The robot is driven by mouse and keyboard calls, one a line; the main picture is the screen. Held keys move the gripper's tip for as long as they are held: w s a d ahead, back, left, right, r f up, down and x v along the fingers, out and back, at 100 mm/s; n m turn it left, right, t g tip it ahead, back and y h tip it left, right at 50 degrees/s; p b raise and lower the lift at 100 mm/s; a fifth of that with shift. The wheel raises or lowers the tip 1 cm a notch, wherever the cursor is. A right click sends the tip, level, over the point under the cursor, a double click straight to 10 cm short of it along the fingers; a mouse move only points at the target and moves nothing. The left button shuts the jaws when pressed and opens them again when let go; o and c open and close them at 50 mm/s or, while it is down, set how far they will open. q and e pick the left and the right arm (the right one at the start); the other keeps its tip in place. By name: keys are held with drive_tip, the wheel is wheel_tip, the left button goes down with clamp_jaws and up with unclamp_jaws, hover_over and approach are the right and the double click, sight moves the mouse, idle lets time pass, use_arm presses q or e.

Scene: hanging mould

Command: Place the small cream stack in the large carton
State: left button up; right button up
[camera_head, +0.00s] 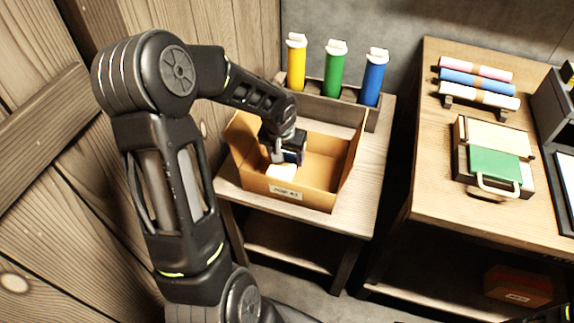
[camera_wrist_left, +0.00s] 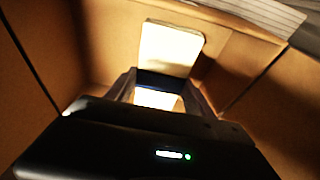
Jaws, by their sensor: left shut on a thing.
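The large carton (camera_head: 310,190) is an open brown box with raised flaps and a label on its front, on the small wooden table. My left gripper (camera_head: 286,156) reaches down inside it, toward its left side. It is shut on the small cream stack (camera_head: 283,172), which has a dark band around it. In the left wrist view, the stack (camera_wrist_left: 170,48) sticks out beyond the fingers (camera_wrist_left: 158,92), with the carton's walls (camera_wrist_left: 255,50) around it. I cannot tell whether the stack touches the carton's floor. My right gripper does not show.
Yellow (camera_head: 296,63), green (camera_head: 335,70) and blue (camera_head: 373,78) rolls stand upright in a rack behind the carton. A reddish box (camera_head: 518,287) sits below. A gap separates the tables.

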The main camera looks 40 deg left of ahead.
sight(286, 160)
use_arm(q)
drive_tip(key=shift+f+b, duration=0.35)
drive_tip(key=shift+f, duration=1.5)
drive_tip(key=shift+f, duration=0.1)
drive_tip(key=o, duration=1.1)
drive_tip(key=shift+f, duration=0.1)
drive_tip(key=o, duration=0.5)
drive_tip(key=shift+r, duration=0.4)
drive_tip(key=p+v, duration=0.2)
drive_tip(key=v, duration=0.9)
drive_tip(key=shift+s+r, duration=0.2)
drive_tip(key=shift+r, duration=0.1)
